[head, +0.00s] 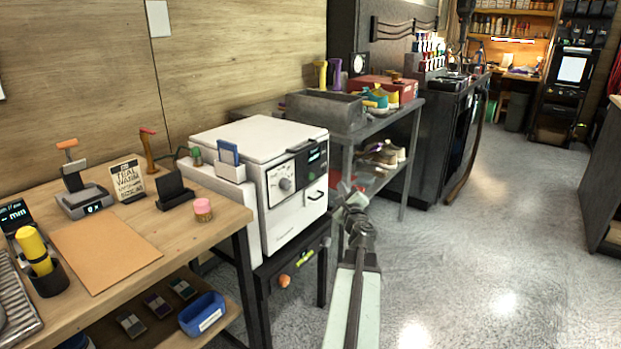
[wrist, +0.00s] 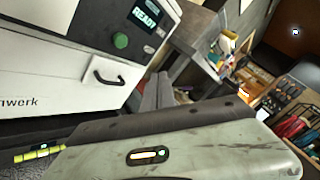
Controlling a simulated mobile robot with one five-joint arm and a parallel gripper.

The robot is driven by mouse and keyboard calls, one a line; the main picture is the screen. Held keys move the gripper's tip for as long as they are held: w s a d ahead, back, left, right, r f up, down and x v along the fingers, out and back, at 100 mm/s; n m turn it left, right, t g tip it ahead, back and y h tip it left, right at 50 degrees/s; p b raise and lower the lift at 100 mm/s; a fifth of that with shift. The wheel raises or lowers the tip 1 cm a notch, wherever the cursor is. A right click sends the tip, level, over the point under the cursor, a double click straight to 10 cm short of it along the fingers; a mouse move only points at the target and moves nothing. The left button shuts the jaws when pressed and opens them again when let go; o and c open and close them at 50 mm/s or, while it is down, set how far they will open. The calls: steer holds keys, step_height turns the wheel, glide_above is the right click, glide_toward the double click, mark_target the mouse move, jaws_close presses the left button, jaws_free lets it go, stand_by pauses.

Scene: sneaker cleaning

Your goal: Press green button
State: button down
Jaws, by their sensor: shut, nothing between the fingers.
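A white box-shaped machine (head: 295,220) stands on a dark stand in the middle of the head view. Its front has a dark panel with a lit display (head: 314,156), a round dial (head: 285,184) and a handle. In the wrist view the machine (wrist: 60,65) fills the upper left, tilted. Its display (wrist: 145,17) reads READY, and the round green button (wrist: 121,41) sits just below it, above the dark handle (wrist: 107,78). My gripper (head: 355,200) is shut and empty, right of the machine's front. In the wrist view my gripper (wrist: 158,82) is apart from the button, lower right of it.
A wooden workbench (head: 150,240) with small tools stands at the left. A grey metal shelf (head: 385,125) with a bin and shoes stands behind and right of the machine, close to my gripper. The floor (head: 480,250) at the right is clear.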

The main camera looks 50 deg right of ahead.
steer(key=w, duration=0.8)
steer(key=shift+w, duration=0.25)
steer(key=shift+w, duration=0.1)
stand_by(1.7)
steer(key=shift+w, duration=0.3)
steer(key=shift+w, duration=0.5)
stand_by(0.5)
steer(key=shift+s, duration=0.95)
steer(key=s, duration=0.5)
stand_by(0.3)
